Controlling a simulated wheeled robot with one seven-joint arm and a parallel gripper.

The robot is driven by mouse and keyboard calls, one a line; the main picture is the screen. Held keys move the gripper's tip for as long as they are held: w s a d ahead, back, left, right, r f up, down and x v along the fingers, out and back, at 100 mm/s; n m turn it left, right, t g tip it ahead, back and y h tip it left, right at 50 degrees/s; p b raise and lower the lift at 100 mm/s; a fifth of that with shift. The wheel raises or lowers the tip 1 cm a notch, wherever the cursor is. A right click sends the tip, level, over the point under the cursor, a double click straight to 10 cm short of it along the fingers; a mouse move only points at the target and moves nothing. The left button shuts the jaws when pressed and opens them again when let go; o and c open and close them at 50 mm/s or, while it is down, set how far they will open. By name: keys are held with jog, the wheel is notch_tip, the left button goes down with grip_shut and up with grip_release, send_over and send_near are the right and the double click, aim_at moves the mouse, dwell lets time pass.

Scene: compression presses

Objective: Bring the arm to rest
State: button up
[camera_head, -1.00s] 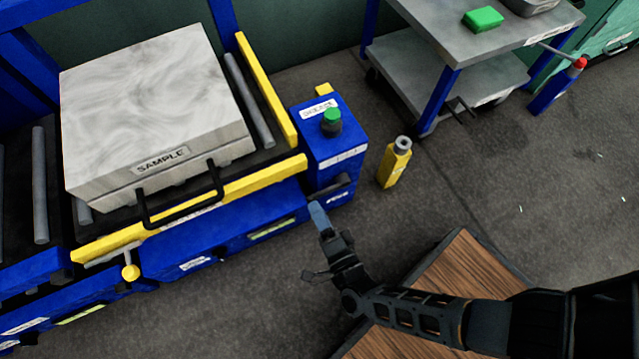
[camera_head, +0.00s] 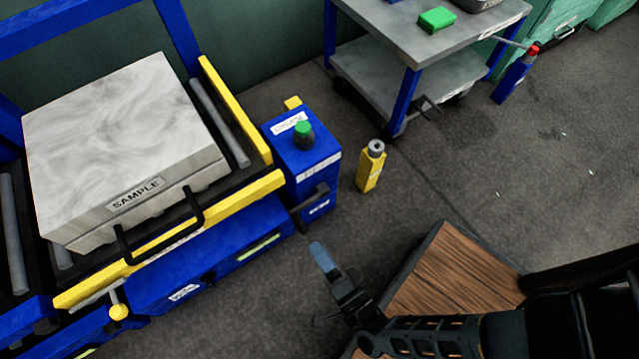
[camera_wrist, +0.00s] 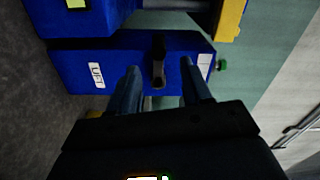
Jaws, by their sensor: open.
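My gripper (camera_head: 322,258) is at the lower middle of the head view, in front of the blue press and clear of it. In the wrist view its two fingers (camera_wrist: 156,88) stand apart with nothing held between them. Beyond them is a blue pump box (camera_head: 305,160) with a dark lever handle (camera_head: 312,205). The lever also shows in the wrist view (camera_wrist: 158,60), in line with the gap between the fingers. My arm reaches in from the lower right over a wooden top.
The press holds a pale block marked SAMPLE (camera_head: 125,145) behind a yellow bar (camera_head: 175,240). A yellow bottle (camera_head: 371,168) stands on the floor right of the pump box. A grey cart (camera_head: 440,75) stands at the back. The wooden top (camera_head: 450,275) is at lower right.

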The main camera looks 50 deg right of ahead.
dwell(0.3)
jog(key=s+d+r+n+g+y, duration=0.15)
jog(key=s+r+n, duration=0.35)
jog(key=r, duration=0.7)
jog(key=s+d+r+n+y, duration=0.2)
jog(key=s+r+n, duration=0.2)
jog(key=r+n, duration=0.6)
jog(key=s+d+r+n+g+y, duration=0.15)
jog(key=s+r+n, duration=0.25)
jog(key=r, duration=1)
notch_tip(320, 180, up, 29)
jog(key=p, duration=3)
jog(key=shift+s+a, duration=0.1)
